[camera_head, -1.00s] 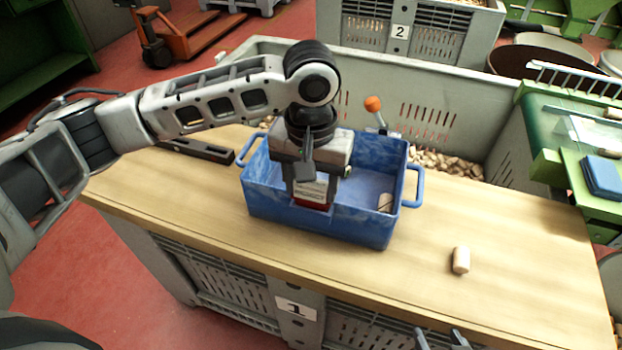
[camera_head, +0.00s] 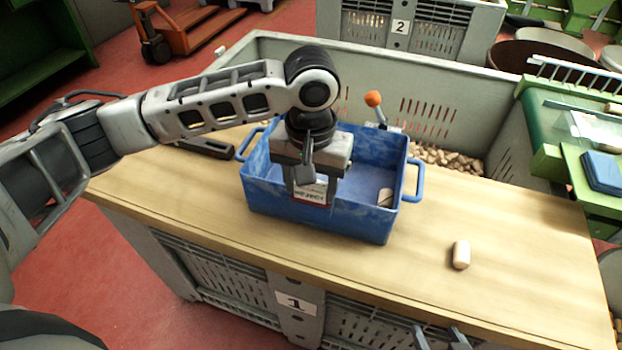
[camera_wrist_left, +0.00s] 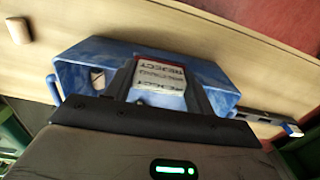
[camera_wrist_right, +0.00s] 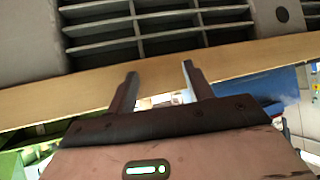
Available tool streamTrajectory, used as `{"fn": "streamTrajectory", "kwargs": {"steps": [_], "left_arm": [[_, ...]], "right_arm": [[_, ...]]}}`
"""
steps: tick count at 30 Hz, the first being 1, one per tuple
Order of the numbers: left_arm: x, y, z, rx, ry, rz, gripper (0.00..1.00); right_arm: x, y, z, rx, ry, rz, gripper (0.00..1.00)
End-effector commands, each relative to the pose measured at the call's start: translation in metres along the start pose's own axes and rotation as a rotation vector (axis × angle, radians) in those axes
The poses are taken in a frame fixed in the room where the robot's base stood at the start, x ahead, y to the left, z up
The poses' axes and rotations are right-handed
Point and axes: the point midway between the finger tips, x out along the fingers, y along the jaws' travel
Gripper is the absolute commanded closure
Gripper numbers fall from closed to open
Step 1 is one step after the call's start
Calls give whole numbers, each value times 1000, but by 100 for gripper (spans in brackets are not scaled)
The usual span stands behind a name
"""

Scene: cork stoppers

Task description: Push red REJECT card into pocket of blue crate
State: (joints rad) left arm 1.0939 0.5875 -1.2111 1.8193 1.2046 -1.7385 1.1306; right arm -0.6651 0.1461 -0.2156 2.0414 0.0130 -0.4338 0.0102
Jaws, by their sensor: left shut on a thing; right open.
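The blue crate (camera_head: 270,209) stands on the wooden table with its front wall facing me. The red and white REJECT card (camera_head: 312,192) is at the inside or top of that front wall; whether it sits in the pocket I cannot tell. My left gripper (camera_head: 310,200) is shut on the card from above. In the left wrist view the card (camera_wrist_left: 158,84) shows between the fingers, its lettering visible, close to the crate wall (camera_wrist_left: 205,72). My right gripper (camera_head: 436,342) is open and empty at the table's front edge; its fingers show in the right wrist view (camera_wrist_right: 160,84).
A cork stopper (camera_head: 461,255) stands on the table right of the crate, and another cork (camera_head: 385,197) is inside it. A dark bar (camera_head: 206,147) lies left of the crate. A large grey bin (camera_head: 440,100) with corks is behind. The table front right is clear.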

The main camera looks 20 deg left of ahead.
Motion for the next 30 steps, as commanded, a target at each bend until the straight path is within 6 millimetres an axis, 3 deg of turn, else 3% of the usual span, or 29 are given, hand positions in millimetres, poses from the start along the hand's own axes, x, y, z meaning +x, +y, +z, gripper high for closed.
{"fn": "streamTrajectory", "kwargs": {"steps": [4,5,7,20,22,30], "left_arm": [[2,0,0,0,1,0,68],[2,0,0,0,1,0,38],[2,0,0,0,1,0,21],[2,0,0,0,1,1,21],[-10,1,-1,0,5,4,21],[-76,1,-1,1,6,3,21]], "right_arm": [[0,-1,0,5,1,0,49],[0,-1,0,5,1,0,49],[0,-1,0,5,1,0,49],[3,2,3,-3,3,6,49],[8,7,12,-9,-13,16,49],[5,6,7,-8,-5,14,49]]}}
